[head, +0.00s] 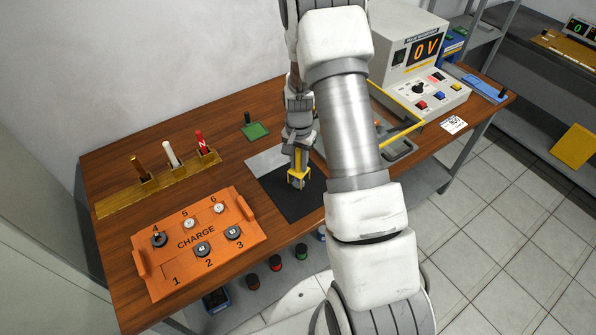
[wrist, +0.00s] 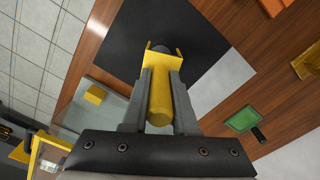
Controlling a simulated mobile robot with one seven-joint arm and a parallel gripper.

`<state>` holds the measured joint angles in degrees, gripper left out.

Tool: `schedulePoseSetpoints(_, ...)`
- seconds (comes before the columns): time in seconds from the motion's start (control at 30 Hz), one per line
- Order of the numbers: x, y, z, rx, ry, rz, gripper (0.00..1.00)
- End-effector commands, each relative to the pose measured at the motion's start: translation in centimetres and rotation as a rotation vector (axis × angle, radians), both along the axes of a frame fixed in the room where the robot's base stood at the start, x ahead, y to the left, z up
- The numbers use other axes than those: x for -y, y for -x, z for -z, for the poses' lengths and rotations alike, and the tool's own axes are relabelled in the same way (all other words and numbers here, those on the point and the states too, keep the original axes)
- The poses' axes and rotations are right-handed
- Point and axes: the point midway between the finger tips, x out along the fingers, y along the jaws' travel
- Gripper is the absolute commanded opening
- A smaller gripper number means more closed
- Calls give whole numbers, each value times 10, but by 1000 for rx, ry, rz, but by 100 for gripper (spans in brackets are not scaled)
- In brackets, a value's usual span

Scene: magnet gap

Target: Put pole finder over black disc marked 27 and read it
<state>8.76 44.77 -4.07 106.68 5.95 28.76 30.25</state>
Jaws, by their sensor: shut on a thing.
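My gripper (head: 299,150) is shut on a yellow pole finder (head: 298,173), with its fingers on both sides of the yellow handle in the wrist view (wrist: 160,100). The finder's forked yellow end is low over the black mat (head: 287,207). A dark rounded piece (wrist: 161,48) shows behind the fork in the wrist view, mostly hidden by the finder. I cannot tell whether they touch, and no number 27 or finder reading is legible. Dark discs (head: 203,249) sit in the orange CHARGE tray (head: 165,275), their markings too small to read.
A wooden rack (head: 120,203) with brown, white and red posts stands at the left. A green pad (head: 256,131) lies behind the mat. A pulse magnetizer box (head: 410,50) reading 0 V is at the back right, with a yellow-edged fixture (head: 402,135) before it.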

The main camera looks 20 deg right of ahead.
Motion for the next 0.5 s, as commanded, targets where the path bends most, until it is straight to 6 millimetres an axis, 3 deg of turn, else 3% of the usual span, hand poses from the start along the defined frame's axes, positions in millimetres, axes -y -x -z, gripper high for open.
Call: schedulePoseSetpoints(0.5,0,0,-44,1,0,0,0)
